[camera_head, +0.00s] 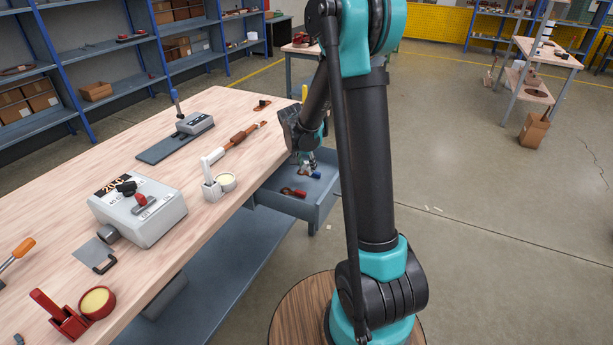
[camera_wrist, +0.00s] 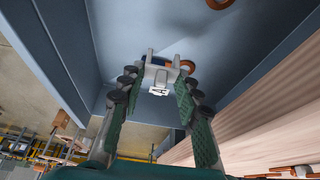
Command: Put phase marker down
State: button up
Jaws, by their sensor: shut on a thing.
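My gripper (camera_wrist: 155,110) is shut on a small white piece with a black mark on its face, which I take to be the phase marker (camera_wrist: 159,80). Dark blue and orange-brown parts show just behind it, and I cannot tell whether they belong to it. In the head view my gripper (camera_head: 308,160) points down over the open blue-grey drawer (camera_head: 322,206) at the table's right edge. The drawer's inside (camera_wrist: 225,85) fills much of the wrist view. Whether the marker touches the drawer floor cannot be told.
A red-handled tool (camera_head: 294,192) lies in the drawer, with a blue item (camera_head: 316,174) near my gripper. The wooden table (camera_head: 185,255) holds a grey box (camera_head: 140,212), a white holder (camera_head: 211,185) and a red holder (camera_head: 62,318).

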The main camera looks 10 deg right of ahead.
jog(key=shift+f, duration=2.55)
jog(key=o, duration=0.8)
jog(key=shift+f, duration=0.1)
jog(key=v, duration=1.2)
jog(key=s+d+f+n+y, duration=0.1)
jog(key=s+d+n, duration=0.2)
jog(key=s, duration=1)
jog(key=s+d+f+n+y, duration=0.1)
jog(key=s+d+f+n, duration=0.1)
jog(key=s, duration=1.1)
jog(key=shift+s+d+f+n+t+y, duration=0.35)
jog(key=shift+d+n, duration=0.2)
jog(key=shift+n, duration=0.55)
jog(key=shift+r, duration=0.1)
